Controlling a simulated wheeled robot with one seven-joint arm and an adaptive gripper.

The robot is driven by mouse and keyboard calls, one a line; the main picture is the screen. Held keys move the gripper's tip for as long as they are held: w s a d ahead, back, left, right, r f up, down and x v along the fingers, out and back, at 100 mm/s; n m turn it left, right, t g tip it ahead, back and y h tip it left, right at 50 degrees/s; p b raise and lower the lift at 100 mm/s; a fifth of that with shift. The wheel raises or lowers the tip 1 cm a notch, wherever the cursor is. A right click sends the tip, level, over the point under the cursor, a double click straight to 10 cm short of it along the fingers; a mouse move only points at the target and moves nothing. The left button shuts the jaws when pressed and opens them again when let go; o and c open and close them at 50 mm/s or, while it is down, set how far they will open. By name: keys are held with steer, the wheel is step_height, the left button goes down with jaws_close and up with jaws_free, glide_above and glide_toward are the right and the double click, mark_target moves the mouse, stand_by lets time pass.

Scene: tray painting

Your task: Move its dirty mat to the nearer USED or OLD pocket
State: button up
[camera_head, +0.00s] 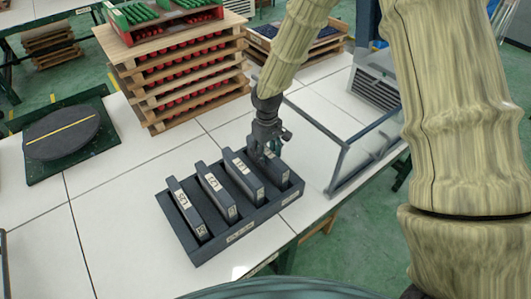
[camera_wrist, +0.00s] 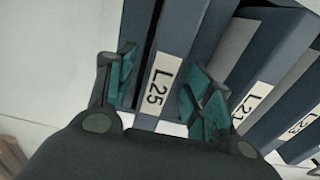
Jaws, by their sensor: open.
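A dark grey rack (camera_head: 240,236) on the white table holds several upright dark blocks with pale labels. My gripper (camera_head: 268,150) is over the rightmost block (camera_head: 276,171) in the head view. In the wrist view my gripper (camera_wrist: 164,85) is open, with one teal finger pad on each side of the block labelled L25 (camera_wrist: 184,38). I cannot tell whether the pads touch it. Other labelled blocks (camera_wrist: 268,62) stand to its right there. I can make out no dirty mat and no pocket marked USED or OLD. The rack's front label is too small to read.
A clear-sided frame (camera_head: 338,168) stands right of the rack, close to my arm. Stacked wooden trays with red items (camera_head: 180,75) stand behind. A dark disc with a yellow line (camera_head: 62,132) lies on a green board at left.

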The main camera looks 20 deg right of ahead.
steer(key=shift+r, duration=0.15)
steer(key=shift+r, duration=0.3)
step_height(320, 180, up, 18)
steer(key=p, duration=0.6)
stand_by(0.7)
steer(key=shift+a, duration=0.1)
